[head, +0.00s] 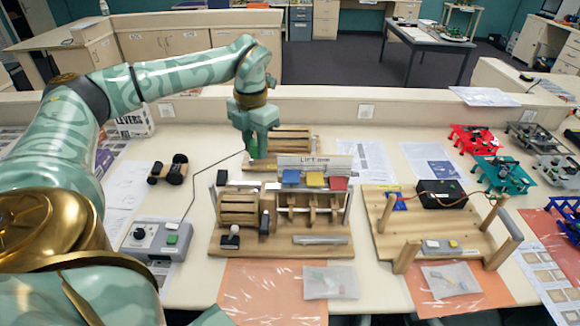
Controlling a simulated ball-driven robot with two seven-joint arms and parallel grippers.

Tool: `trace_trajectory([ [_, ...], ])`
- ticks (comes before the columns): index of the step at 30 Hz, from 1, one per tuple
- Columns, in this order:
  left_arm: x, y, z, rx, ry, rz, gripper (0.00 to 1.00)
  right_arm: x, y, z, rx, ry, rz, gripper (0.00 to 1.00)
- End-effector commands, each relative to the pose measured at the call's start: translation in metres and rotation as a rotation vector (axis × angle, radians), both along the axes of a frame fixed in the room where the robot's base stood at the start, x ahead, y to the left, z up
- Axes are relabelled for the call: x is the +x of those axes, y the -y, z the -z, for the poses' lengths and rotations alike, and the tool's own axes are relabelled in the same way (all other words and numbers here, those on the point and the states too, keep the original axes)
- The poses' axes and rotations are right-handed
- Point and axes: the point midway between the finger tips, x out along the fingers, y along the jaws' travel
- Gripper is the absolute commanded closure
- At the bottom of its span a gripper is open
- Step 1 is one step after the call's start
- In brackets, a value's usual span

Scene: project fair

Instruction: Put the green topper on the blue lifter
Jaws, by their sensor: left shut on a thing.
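My left gripper (258,128) points down behind the wooden lift machine (228,243). It is shut on a green piece, the green topper (258,150), which hangs below the fingers and is partly hard to tell from them. The blue lifter (291,178) is at the left of a row on the machine, beside a yellow block (315,180) and a red block (338,184). The held topper is to the left of and behind the blue lifter, apart from it. My right gripper is not in view.
A sign (314,161) stands behind the coloured blocks. A grey control box (155,240) with a wire and a small wheeled cart (168,169) are at left. A wooden frame (385,235) with a black box (440,194) stands at right. Red and teal models sit further right.

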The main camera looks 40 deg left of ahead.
Motion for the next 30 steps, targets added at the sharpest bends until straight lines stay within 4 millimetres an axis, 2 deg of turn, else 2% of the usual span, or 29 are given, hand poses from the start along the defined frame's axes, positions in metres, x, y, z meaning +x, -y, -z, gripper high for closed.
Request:
trace_trajectory([
  [1, 0.016, 0.006, 0.006, -0.001, -0.001, 0.004, 0.96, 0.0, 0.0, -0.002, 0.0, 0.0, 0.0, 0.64],
  [4, 0.045, 0.013, 0.019, 0.0, -0.001, 0.003, 0.96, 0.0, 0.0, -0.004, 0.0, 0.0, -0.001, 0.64],
  [9, 0.073, 0.02, 0.057, 0.001, -0.002, 0.004, 0.96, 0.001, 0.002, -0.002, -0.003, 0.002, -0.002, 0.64],
  [12, 0.083, 0.022, 0.068, 0.0, 0.0, 0.005, 0.96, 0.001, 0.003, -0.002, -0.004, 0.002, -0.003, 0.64],
  [17, 0.091, 0.024, 0.077, 0.0, 0.001, 0.005, 0.96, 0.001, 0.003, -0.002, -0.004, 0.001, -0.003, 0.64],
  [24, 0.092, 0.025, 0.109, 0.001, -0.001, 0.005, 0.96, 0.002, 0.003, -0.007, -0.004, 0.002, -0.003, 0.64],
  [30, 0.093, 0.025, 0.111, 0.001, 0.002, 0.005, 0.96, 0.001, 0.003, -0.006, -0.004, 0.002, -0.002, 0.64],
])
